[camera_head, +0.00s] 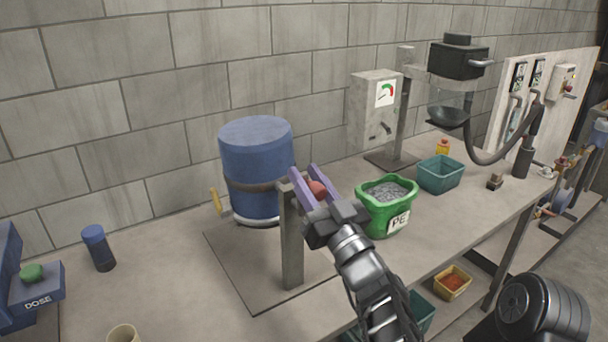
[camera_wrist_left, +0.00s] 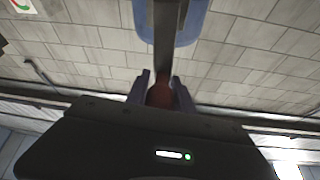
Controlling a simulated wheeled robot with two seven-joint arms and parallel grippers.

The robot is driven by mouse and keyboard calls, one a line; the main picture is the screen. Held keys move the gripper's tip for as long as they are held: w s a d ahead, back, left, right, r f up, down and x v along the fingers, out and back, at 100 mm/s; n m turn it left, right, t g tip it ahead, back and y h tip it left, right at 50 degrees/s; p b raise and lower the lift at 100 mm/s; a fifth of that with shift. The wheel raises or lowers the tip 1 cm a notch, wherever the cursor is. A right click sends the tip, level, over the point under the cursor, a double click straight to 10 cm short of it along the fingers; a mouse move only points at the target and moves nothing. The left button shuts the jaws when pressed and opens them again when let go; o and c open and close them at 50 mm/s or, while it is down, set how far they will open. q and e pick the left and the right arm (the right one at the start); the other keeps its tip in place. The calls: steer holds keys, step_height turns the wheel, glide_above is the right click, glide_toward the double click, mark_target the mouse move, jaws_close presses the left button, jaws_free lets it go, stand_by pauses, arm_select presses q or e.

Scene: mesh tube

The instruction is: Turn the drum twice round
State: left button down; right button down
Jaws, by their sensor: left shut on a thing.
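The blue drum (camera_head: 255,150) stands upright against the wall, held by a band beside a grey post (camera_head: 291,240) on a base plate. Part of the drum shows at the top of the left wrist view (camera_wrist_left: 190,25). My left gripper (camera_head: 308,182) is in front of the drum's right side. Its two purple fingers are shut on a red knob (camera_head: 317,190). In the left wrist view the red knob (camera_wrist_left: 160,95) sits between the fingertips, in line with a dark bar that crosses the drum. My right gripper is not in view.
A green PE bag (camera_head: 376,224) of grey pellets stands close right of my gripper. Behind it are a teal bin (camera_head: 440,174) and a gauge box (camera_head: 375,108).

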arm_select(q)
steer(key=shift+w+d+f+m+t+h+p, duration=0.2)
steer(key=shift+w+d+m+h+p, duration=0.35)
steer(key=shift+m+p, duration=0.65)
steer(key=shift+w+d+f+m+t+h+p, duration=0.15)
steer(key=shift+d+m+h+p, duration=0.55)
steer(key=shift+m, duration=0.85)
steer(key=shift+w+d+f+m+t+h+p, duration=0.1)
steer(key=shift+w+d+m+t+h+p, duration=0.25)
steer(key=shift+m+h+p, duration=0.7)
steer(key=shift+w+m, duration=0.1)
steer(key=shift+m, duration=0.3)
